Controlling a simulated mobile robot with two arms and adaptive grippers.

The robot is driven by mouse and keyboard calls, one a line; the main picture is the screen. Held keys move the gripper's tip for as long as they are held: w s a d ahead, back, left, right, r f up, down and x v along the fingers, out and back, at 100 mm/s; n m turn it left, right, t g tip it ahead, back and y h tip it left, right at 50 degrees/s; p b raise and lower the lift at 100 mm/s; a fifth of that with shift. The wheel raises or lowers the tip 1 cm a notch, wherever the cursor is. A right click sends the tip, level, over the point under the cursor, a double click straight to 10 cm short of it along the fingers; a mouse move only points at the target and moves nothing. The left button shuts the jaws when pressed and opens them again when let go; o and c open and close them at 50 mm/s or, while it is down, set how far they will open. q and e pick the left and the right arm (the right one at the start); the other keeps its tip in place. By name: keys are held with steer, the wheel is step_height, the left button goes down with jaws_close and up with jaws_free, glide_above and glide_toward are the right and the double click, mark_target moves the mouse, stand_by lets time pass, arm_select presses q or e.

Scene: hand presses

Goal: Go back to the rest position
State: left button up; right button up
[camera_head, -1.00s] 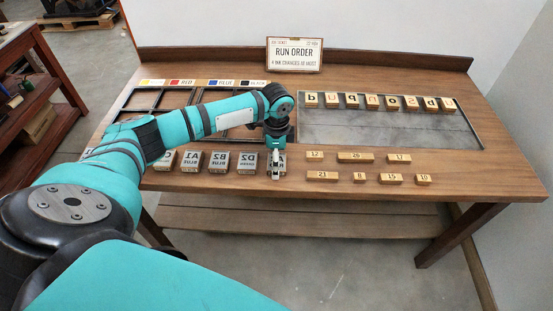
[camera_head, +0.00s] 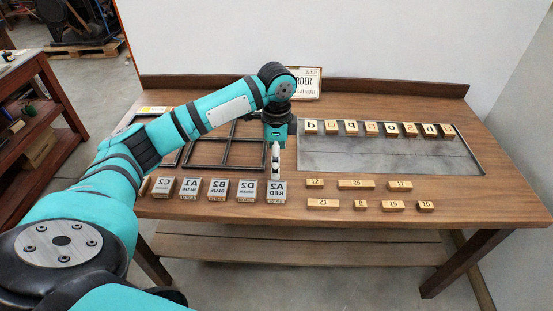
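My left arm reaches in from the left over the table. My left gripper (camera_head: 276,172) points down just behind and above the "A2 RED" block (camera_head: 276,192), which stands at the right end of the front row of grey lettered blocks. The fingers look like one narrow strip from this angle, so I cannot tell whether they are open or shut. The block seems to rest on the table like its neighbours. Whether the fingertips touch it is unclear. My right gripper is not in view.
The wooden table (camera_head: 400,105) holds a divided frame (camera_head: 245,153), partly behind my arm, and a grey tray (camera_head: 390,158) with lettered blocks along its back. Several small numbered wooden blocks (camera_head: 356,184) lie front right. A sign (camera_head: 310,82) at the back is partly covered by my arm.

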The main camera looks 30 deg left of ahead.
arm_select(q)
steer(key=s+d+f+n+t+h, duration=0.2)
steer(key=s+d+f+n+t, duration=0.15)
steer(key=s+d+f, duration=1.2)
steer(key=s+a+r+n+y, duration=0.15)
steer(key=s+a+n, duration=0.25)
steer(key=s+n, duration=0.5)
steer(key=s+f+m+g, duration=0.1)
steer(key=s+f, duration=0.1)
steer(key=f, duration=1.2)
steer(key=s+f+m, duration=0.2)
steer(key=f, duration=1.1)
steer(key=s+a+f+g, duration=0.1)
steer(key=s+a+f, duration=0.1)
steer(key=s+f, duration=1.2)
steer(key=shift+s+a+f, duration=0.3)
steer(key=shift+s+f, duration=0.05)
steer(key=shift+s, duration=0.45)
